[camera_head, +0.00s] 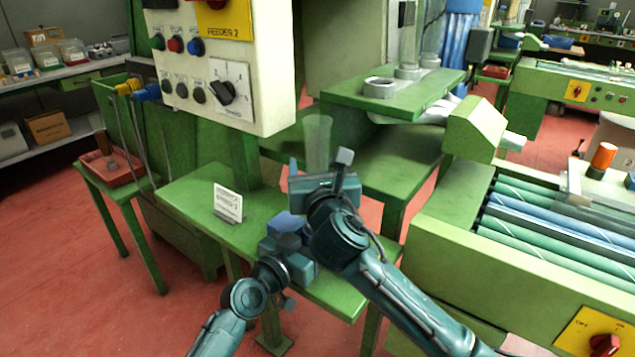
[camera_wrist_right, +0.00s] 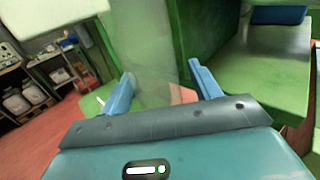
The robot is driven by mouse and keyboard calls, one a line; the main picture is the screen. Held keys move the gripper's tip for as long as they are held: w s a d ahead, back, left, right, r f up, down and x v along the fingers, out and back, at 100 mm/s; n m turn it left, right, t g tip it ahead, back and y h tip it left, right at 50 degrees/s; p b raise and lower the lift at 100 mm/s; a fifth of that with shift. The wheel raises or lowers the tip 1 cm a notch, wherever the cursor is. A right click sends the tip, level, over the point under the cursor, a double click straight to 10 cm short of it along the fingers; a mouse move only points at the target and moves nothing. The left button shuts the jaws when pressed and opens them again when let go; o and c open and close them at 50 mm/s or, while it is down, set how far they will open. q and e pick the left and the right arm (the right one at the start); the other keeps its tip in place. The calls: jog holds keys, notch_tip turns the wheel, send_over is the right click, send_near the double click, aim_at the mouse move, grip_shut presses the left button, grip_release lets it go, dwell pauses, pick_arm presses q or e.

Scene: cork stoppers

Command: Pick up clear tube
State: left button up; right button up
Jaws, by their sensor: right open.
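The clear tube (camera_head: 318,138) stands upright and see-through on the green bench in the head view, behind my right gripper. My right gripper (camera_head: 318,160) is open, with its fingers pointing toward the tube and apart from each other. In the right wrist view the tube (camera_wrist_right: 148,45) rises as a faint, wide column in front of and between the two blue fingers (camera_wrist_right: 162,72). I cannot tell whether they touch it. The tube's lower end is hard to make out. My left gripper (camera_head: 287,245) is low beside the right wrist, partly hidden, and its fingers are not clear.
A white label card (camera_head: 228,203) stands on the green bench (camera_head: 185,195) to the left. The feeder control panel (camera_head: 225,75) hangs above left. A green machine shelf with a metal ring (camera_head: 380,88) is behind right. A roller conveyor (camera_head: 545,230) lies to the right.

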jog(key=c, duration=1)
jog(key=shift+c, duration=0.4)
jog(key=shift+r, duration=0.25)
notch_tip(320, 180, up, 4)
jog(key=shift+f, duration=0.25)
jog(key=s+d, duration=1)
jog(key=d, duration=0.4)
jog(key=shift+s+d+f, duration=0.25)
jog(key=shift+s+d, duration=0.05)
pick_arm(q)
jog(key=o, duration=1.2)
